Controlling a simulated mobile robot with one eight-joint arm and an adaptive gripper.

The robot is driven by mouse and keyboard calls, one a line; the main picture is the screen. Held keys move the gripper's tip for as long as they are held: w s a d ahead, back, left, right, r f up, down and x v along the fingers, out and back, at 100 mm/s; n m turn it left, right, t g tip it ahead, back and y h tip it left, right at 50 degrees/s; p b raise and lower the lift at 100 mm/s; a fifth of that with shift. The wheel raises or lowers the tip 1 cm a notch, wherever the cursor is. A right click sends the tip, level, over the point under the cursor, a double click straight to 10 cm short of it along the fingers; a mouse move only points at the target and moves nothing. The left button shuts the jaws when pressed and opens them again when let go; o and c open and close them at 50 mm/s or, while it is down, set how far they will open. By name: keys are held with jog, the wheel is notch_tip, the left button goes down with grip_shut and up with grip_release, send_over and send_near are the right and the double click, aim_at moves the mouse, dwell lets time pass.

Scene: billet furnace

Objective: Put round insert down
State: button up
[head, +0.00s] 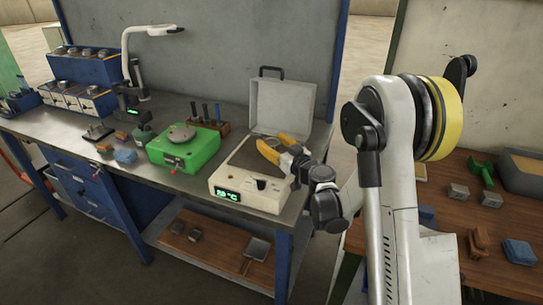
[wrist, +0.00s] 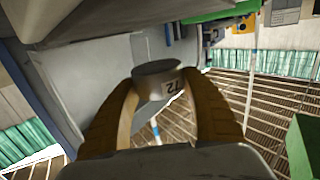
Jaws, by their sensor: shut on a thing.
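My gripper (head: 273,144) is above the white box with a green display (head: 228,194) in the head view. Its two yellow fingers point left and are shut on the round insert. In the wrist view the round insert (wrist: 157,78) is a short grey cylinder with a light label that seems to read 21. It sits between the fingertips of my gripper (wrist: 157,90). In the head view the insert is small and partly hidden by the fingers. I cannot tell its exact height over the box.
An open grey case lid (head: 282,107) stands just behind the box. A green device with a round grey top (head: 184,147) is to the left.

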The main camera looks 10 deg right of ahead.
jog(key=shift+w+d+f, duration=0.2)
jog(key=shift+w+f, duration=0.25)
jog(key=shift+w, duration=0.2)
notch_tip(320, 180, down, 4)
jog(key=shift+f+b, duration=0.1)
jog(key=shift+b, duration=1)
jog(key=shift+r, duration=0.2)
jog(key=shift+f, duration=0.1)
jog(key=o, duration=1)
jog(key=shift+f, duration=0.15)
jog(key=o, duration=0.4)
jog(key=shift+r, duration=0.2)
